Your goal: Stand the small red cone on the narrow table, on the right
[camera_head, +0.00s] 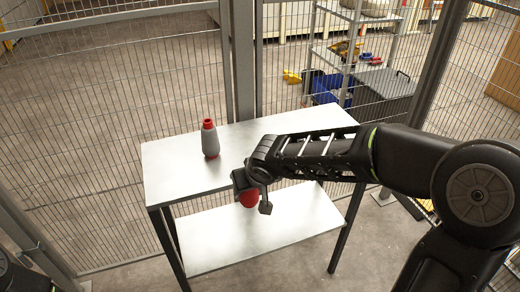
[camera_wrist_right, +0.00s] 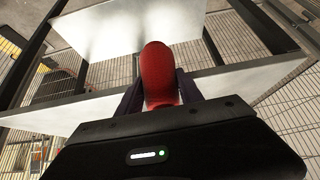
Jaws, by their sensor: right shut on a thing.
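The small red cone (camera_head: 249,197) is in my right gripper (camera_head: 252,199), in front of the near edge of the narrow table (camera_head: 285,128). In the right wrist view the red cone (camera_wrist_right: 160,75) stands out between the two dark fingers of my right gripper (camera_wrist_right: 161,92), which are shut on it. In the head view the gripper partly hides the cone. My left gripper is not in view.
The table has a lower shelf (camera_head: 240,238), which looks empty. The tabletop's right part is bare, though my right arm covers some of it. Wire fence panels (camera_head: 120,90) stand behind the table. Beyond them are a blue bin (camera_head: 328,88) and a dark box (camera_head: 384,92).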

